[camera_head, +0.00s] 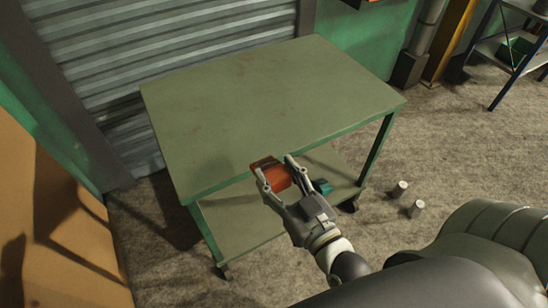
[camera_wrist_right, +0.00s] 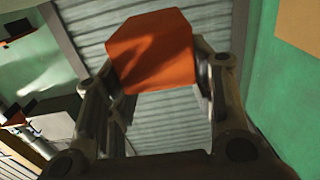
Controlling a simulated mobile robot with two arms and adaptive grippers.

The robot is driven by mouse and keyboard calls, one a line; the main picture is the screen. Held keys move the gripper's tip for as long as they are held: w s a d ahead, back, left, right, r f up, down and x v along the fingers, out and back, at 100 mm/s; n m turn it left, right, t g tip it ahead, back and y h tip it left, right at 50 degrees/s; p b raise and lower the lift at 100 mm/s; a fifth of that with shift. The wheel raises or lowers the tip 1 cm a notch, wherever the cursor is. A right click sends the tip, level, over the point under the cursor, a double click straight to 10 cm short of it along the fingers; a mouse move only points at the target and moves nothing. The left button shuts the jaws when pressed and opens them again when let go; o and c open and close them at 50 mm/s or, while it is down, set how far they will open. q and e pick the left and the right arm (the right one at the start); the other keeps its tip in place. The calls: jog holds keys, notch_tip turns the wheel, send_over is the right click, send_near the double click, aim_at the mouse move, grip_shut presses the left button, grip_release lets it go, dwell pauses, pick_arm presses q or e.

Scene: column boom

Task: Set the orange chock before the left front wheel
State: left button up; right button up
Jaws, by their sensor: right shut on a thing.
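The orange chock (camera_head: 272,174) is between the fingers of my right gripper (camera_head: 277,172), which is shut on it. In the head view they appear at the near edge of the green cart (camera_head: 270,100). The right wrist view shows the chock (camera_wrist_right: 150,50) between both fingers (camera_wrist_right: 156,75), with a slanted top outline. The cart's near left wheel (camera_head: 224,270) shows small and dark under its corner, below and left of the chock in the picture. Another dark wheel (camera_head: 350,205) shows near the right leg. My left gripper is not in view.
A small teal thing (camera_head: 322,187) shows by the lower shelf (camera_head: 240,222), partly behind my gripper. Two short pale cylinders (camera_head: 408,198) stand on the floor right of the cart. A brown panel (camera_head: 50,210) is at left. Floor (camera_head: 180,270) near the left wheel looks clear.

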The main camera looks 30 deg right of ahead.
jog(key=w+a+r+n+g+y, duration=0.2)
jog(key=w+a+n+g+y, duration=0.1)
jog(key=a+n+y, duration=0.3)
jog(key=w+a+r+n+g+y, duration=0.2)
jog(key=w+a+n+g+y, duration=0.2)
jog(key=a+y, duration=0.4)
jog(key=a+n+g, duration=0.1)
jog(key=a+g, duration=0.1)
jog(key=shift+w+r+n+g+y, duration=0.2)
jog(key=shift+r+n+g+y, duration=0.1)
jog(key=shift+r+n+y, duration=0.1)
